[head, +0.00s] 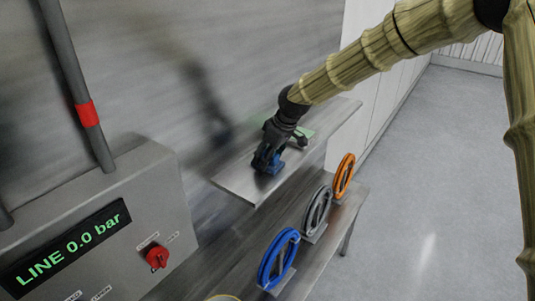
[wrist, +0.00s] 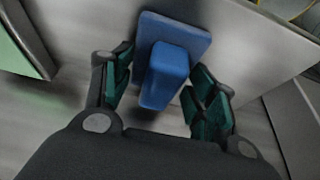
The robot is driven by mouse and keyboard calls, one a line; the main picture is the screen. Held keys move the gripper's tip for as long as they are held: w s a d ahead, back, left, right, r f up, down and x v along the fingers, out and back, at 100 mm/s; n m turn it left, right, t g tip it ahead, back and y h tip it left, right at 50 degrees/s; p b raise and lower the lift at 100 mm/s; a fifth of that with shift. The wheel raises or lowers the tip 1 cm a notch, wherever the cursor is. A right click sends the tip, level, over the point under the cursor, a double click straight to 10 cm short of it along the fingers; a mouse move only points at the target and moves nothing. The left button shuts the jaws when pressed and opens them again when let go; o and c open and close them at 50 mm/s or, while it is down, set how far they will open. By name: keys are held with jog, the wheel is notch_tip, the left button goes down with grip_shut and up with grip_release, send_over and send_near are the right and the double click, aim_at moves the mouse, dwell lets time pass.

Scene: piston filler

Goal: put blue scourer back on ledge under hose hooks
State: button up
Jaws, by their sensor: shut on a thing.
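The blue scourer (head: 268,167) is a flat pad with a raised block-shaped grip. My gripper (head: 272,154) is shut on that grip and points down over the metal ledge (head: 237,184). In the wrist view the scourer (wrist: 165,72) sits between the two green-padded fingers (wrist: 160,90), its pad beyond the fingertips. The scourer is at the ledge's surface or just above it; I cannot tell whether it touches. I cannot make out the hose hooks.
A green flat thing (head: 304,134) lies on the ledge behind my gripper. A grey control box (head: 145,180) with a red knob (head: 157,257) is at left. Open floor lies right.

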jog(key=shift+s, duration=0.1)
jog(key=o, duration=0.9)
jog(key=shift+f, duration=0.1)
jog(key=shift+r, duration=0.2)
jog(key=b+v, duration=0.4)
jog(key=v, duration=0.7)
jog(key=shift+r, duration=0.4)
jog(key=shift+d, duration=0.15)
